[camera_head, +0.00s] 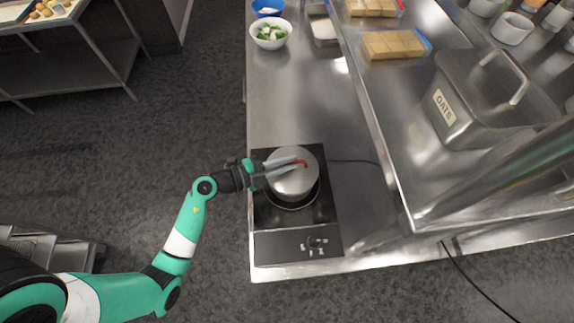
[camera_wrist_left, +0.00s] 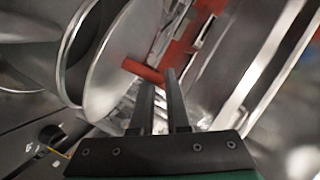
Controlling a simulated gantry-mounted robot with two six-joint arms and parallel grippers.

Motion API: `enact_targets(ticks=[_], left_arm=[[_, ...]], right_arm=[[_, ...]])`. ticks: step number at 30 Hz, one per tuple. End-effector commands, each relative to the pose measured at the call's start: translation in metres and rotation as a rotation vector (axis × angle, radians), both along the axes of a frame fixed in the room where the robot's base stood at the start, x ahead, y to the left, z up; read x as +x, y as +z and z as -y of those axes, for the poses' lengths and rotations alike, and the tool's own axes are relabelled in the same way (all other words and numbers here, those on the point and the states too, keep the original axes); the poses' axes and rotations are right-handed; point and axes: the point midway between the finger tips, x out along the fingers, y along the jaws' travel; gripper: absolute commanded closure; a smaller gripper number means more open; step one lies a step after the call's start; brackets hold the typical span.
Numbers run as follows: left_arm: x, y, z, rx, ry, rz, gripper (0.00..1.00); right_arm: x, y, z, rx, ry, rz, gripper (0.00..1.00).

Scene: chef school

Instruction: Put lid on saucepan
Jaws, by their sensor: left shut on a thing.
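My left gripper (camera_head: 298,165) is shut on the red handle (camera_head: 304,163) of the metal lid (camera_head: 290,182). In the left wrist view, the red handle (camera_wrist_left: 143,71) is at the fingertips (camera_wrist_left: 160,78), in front of the lid's disc (camera_wrist_left: 108,62). The saucepan (camera_head: 292,206) stands on the black hob, mostly hidden under the lid in the head view. In the left wrist view, the saucepan's rim (camera_wrist_left: 68,45) shows beside the lid with a gap between them, so the lid appears held just above the pan. My right gripper is not in view.
The black hob (camera_head: 267,246) sits near the steel counter's front left edge. A white bowl of greens (camera_head: 270,44) stands at the back. A raised shelf at the right holds a metal OATS container (camera_head: 452,108). Counter behind the hob (camera_head: 290,110) is clear.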

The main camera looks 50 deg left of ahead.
Motion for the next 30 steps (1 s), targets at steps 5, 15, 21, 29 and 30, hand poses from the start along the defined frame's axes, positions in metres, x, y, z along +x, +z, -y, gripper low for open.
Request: enact_targets(ticks=[5,15,21,29,30], left_arm=[[0.0,0.001,0.0,0.0,0.0,0.002,1.0],[0.0,-0.008,0.0,0.0,0.0,0.001,1.0],[0.0,-0.011,0.0,0.0,0.0,0.002,1.0],[0.0,-0.011,0.0,0.0,0.001,0.001,0.56],[0.0,-0.011,0.0,0.0,0.001,0.001,0.56]], right_arm=[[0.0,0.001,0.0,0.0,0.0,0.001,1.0],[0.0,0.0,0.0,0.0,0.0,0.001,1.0],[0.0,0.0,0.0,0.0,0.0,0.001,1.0],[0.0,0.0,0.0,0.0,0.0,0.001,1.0],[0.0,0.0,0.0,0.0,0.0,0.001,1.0]])
